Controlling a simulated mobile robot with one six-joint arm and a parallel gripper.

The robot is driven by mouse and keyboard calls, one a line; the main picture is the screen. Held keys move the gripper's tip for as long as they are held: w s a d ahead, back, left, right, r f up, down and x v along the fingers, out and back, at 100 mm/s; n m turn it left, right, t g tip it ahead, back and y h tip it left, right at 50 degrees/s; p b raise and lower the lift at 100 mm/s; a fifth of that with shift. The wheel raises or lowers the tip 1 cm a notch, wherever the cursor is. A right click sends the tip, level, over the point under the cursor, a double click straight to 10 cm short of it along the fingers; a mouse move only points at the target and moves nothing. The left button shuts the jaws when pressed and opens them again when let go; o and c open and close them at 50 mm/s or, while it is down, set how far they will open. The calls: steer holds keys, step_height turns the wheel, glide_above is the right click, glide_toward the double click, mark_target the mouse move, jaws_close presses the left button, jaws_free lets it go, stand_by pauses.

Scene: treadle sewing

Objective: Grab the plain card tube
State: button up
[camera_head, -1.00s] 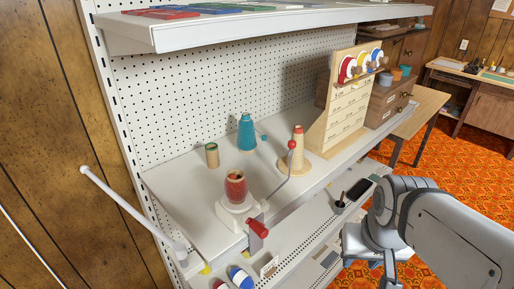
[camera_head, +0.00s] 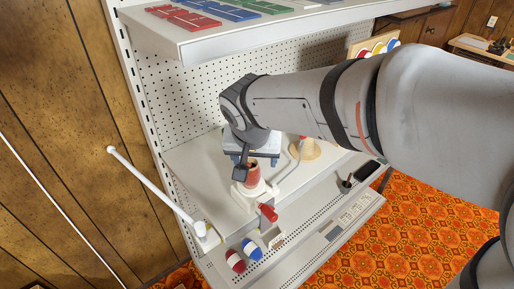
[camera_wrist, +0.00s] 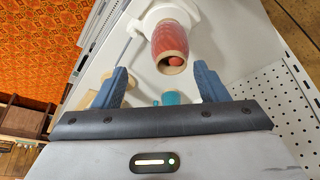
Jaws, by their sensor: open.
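My gripper (camera_head: 256,165) is open and empty, in front of the shelf panel and by the white winder. Its two blue-grey fingers (camera_wrist: 160,76) stand wide apart in the wrist view. The plain card tube is not visible now; my arm and gripper cover that part of the shelf in the head view. A red-wound tube (camera_head: 253,174) with a bare tan end sits on the white winder (camera_head: 240,190). In the wrist view this red-wound tube (camera_wrist: 168,40) lies beyond the fingertips, between their lines. A piece of the teal cone (camera_wrist: 172,98) shows between the fingers.
A white shelf (camera_head: 185,160) with a pegboard back holds these things. An upper shelf (camera_head: 185,38) with coloured flat packs is overhead. A white rod (camera_head: 150,185) sticks out at the left. Red and blue spools (camera_head: 236,262) lie on the lower shelf.

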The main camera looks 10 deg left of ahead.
mark_target(250, 165)
steer(key=shift+w+a+f, duration=0.15)
steer(key=shift+a+f, duration=0.25)
steer(key=shift+a, duration=0.15)
steer(key=p+x, duration=0.2)
steer(key=x, duration=0.4)
steer(key=shift+w+a+f, duration=0.2)
steer(key=shift+w+f, duration=0.05)
steer(key=shift+w, duration=0.1)
steer(key=shift+c, duration=0.2)
steer(key=c, duration=1)
